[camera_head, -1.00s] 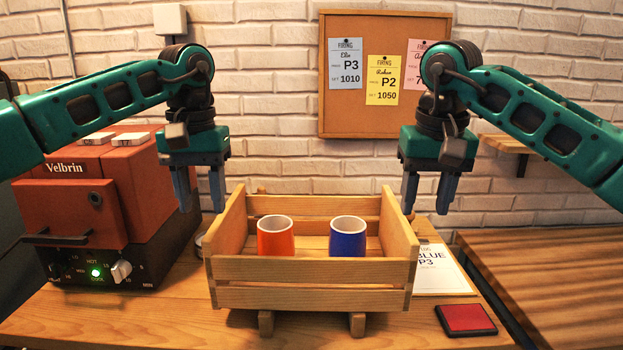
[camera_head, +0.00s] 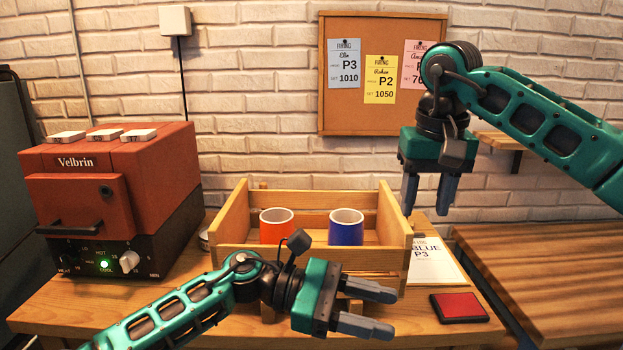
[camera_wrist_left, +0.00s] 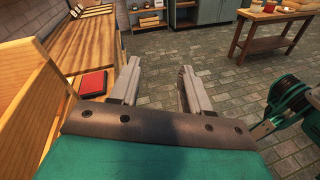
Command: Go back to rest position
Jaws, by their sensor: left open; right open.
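My left gripper (camera_head: 368,308) is low in the head view, in front of the wooden crate (camera_head: 228,261), with its fingers pointing right. Its fingers are apart and empty. In the left wrist view the open fingers (camera_wrist_left: 157,88) point out over the tiled floor. My right gripper (camera_head: 428,195) hangs at the right, beside and above the crate's right end, with its fingers pointing down, apart and empty. An orange cup (camera_head: 277,228) and a blue cup (camera_head: 346,229) stand upright in the crate. My left arm hides part of the crate's front.
A red kiln (camera_head: 72,190) with a green light stands at the left. A clipboard (camera_head: 432,262) and a red pad (camera_head: 459,307) lie right of the crate. The pad also shows in the left wrist view (camera_wrist_left: 93,82). A pinboard (camera_head: 350,112) hangs behind.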

